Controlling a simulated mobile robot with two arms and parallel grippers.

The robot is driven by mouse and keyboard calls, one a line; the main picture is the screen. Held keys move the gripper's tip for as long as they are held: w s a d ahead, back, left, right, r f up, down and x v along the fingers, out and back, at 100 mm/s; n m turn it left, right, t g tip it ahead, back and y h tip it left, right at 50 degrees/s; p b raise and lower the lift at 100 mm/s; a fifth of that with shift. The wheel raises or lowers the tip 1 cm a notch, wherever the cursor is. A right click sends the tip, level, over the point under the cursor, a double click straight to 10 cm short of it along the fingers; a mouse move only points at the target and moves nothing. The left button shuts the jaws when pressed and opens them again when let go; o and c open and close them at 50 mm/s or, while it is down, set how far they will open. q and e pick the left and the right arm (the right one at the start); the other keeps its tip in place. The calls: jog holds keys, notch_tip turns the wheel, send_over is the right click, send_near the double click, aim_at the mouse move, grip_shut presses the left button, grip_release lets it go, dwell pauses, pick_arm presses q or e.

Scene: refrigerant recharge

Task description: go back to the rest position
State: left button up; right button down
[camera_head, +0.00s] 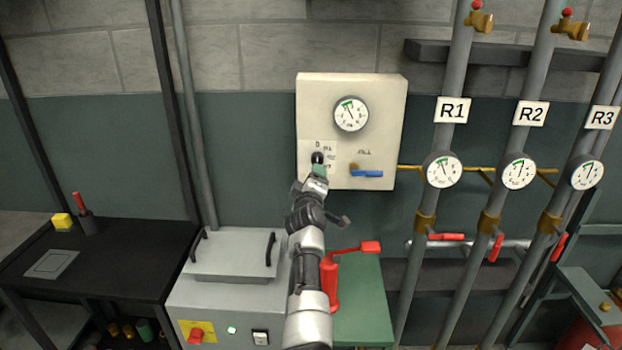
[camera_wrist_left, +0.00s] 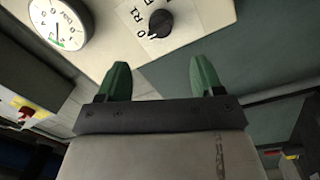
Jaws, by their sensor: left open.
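My left gripper (camera_head: 319,171) is in front of the cream wall panel (camera_head: 382,100), just below its black selector knob (camera_head: 317,157). In the left wrist view, the gripper's two green fingers (camera_wrist_left: 160,78) are spread apart with nothing between them. The knob (camera_wrist_left: 161,23) shows beyond the fingertips, with a visible space between; the gripper is not closed on it. The panel also carries a round gauge (camera_head: 351,114) and a blue fill lever (camera_head: 368,173), which lies horizontal. My right gripper is in neither view.
Pipes with gauges (camera_head: 443,170) and red levers stand to the right. A black table (camera_head: 110,260) is at left.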

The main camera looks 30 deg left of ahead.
pick_arm(q)
jog(key=s+d+f+m+g+h, duration=0.2)
jog(key=s+d+f+m, duration=0.25)
jog(key=s+f, duration=0.2)
jog(key=s+d+f+m+g+h, duration=0.25)
jog(key=s+f+m, duration=0.25)
jog(key=s, duration=0.3)
jog(key=s+d+f+m+g+h, duration=0.25)
jog(key=s+d+f+m, duration=0.2)
jog(key=s, duration=0.25)
jog(key=s+d+f+m+g+h, duration=0.1)
jog(key=s+d+m+g, duration=0.15)
jog(key=s, duration=0.55)
jog(key=s+d+f+m+g, duration=0.1)
jog(key=s+d+f+m, duration=0.1)
jog(key=s+d, duration=0.35)
jog(key=s+d+f+m+g+h, duration=0.1)
jog(key=s+d+m+g, duration=0.1)
jog(key=s, duration=0.8)
notch_tip(320, 180, down, 24)
jog(key=g, duration=0.2)
jog(key=s+a+f, duration=0.2)
jog(key=s+f, duration=1.5)
jog(key=f, duration=0.1)
jog(key=shift+a+g, duration=0.3)
jog(key=shift+g, duration=0.15)
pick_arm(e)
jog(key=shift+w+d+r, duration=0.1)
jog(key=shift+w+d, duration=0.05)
